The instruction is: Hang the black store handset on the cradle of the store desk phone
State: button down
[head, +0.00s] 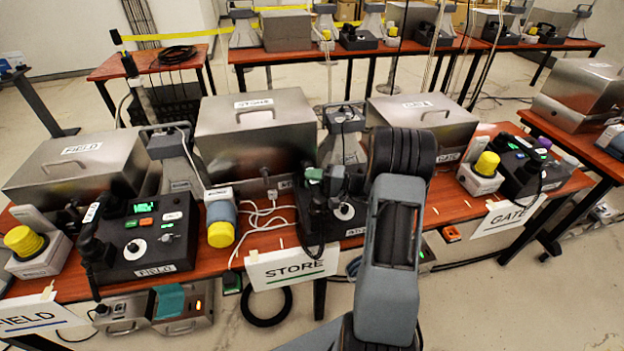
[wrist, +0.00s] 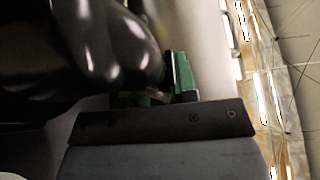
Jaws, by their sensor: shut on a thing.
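The store desk phone (head: 343,212) is a black unit on the middle of the red-brown table, behind the STORE sign. My arm covers its right part in the head view. The black store handset (wrist: 95,45) is a large, glossy rounded shape at the upper left of the wrist view, very close to the camera. My gripper (wrist: 165,90), with green finger parts, is shut on it. In the head view, small green parts show above the phone's left side, but the grip is unclear. I cannot tell whether the handset touches the cradle, which is not clearly visible.
The field phone (head: 150,235) stands on the left and the gate phone (head: 522,168) on the right. A metal STORE box (head: 255,140) stands behind.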

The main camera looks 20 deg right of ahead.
jog(key=shift+f, duration=0.1)
jog(key=c, duration=0.9)
grip_release()
jog(key=shift+r, duration=0.25)
jog(key=b+v, duration=0.1)
jog(key=v, duration=1.1)
jog(key=shift+f+b, duration=0.1)
jog(key=shift+b, duration=0.25)
